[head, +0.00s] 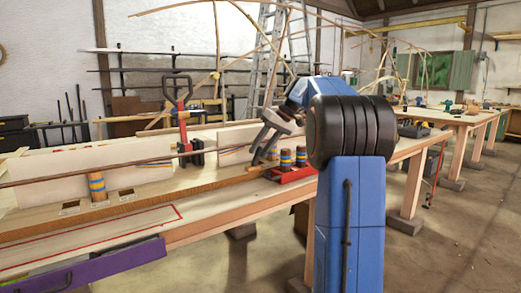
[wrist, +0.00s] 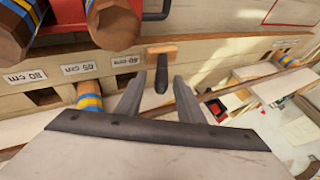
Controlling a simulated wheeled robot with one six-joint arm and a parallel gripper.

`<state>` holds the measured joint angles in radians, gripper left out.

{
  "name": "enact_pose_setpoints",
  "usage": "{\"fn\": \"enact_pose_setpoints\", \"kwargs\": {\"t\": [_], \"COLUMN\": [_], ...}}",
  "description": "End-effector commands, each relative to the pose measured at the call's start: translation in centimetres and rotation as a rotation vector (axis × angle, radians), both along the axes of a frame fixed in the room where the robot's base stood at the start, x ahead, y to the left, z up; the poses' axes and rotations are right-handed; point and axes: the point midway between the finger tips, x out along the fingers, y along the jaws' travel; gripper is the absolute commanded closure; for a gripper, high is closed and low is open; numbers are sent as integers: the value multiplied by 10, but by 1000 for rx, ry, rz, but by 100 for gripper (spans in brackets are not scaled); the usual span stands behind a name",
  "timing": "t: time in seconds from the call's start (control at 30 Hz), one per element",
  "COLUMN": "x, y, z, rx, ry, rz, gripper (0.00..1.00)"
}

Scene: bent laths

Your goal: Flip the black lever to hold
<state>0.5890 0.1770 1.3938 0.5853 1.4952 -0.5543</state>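A short black lever (wrist: 161,76) on a small wooden block (wrist: 162,51) shows in the wrist view, close to the label row. My gripper (wrist: 158,88) has its two grey fingers spread, one on each side of the lever in the picture. I see no contact, and the depth between fingers and lever is hard to judge. In the head view my gripper (head: 265,142) is over the bench, near the red tray (head: 297,174). I cannot pick out the small lever there. A red clamp-like tool with a black loop handle (head: 176,82) stands further left.
Banded pegs stand in the red tray, and another peg (head: 97,187) stands in the bench (head: 210,203). Large peg ends (wrist: 113,22) crowd the wrist view's upper left. A long thin lath (head: 110,168) crosses the bench. A purple drawer (head: 105,266) juts out in front.

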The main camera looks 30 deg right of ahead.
Motion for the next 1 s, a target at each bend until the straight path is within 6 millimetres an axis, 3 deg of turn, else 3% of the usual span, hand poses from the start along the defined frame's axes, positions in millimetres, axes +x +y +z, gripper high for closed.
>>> {"fn": "enact_pose_setpoints", "kwargs": {"t": [0.2, 0.37, 1.0], "x": [-1, -6, -51], "y": [-1, -8, -60], "z": [2, 15, 117], "rx": [-1, -1, -1], "ry": [-1, -2, -2], "rz": [-1, -1, -1], "gripper": [66, 66, 66]}}
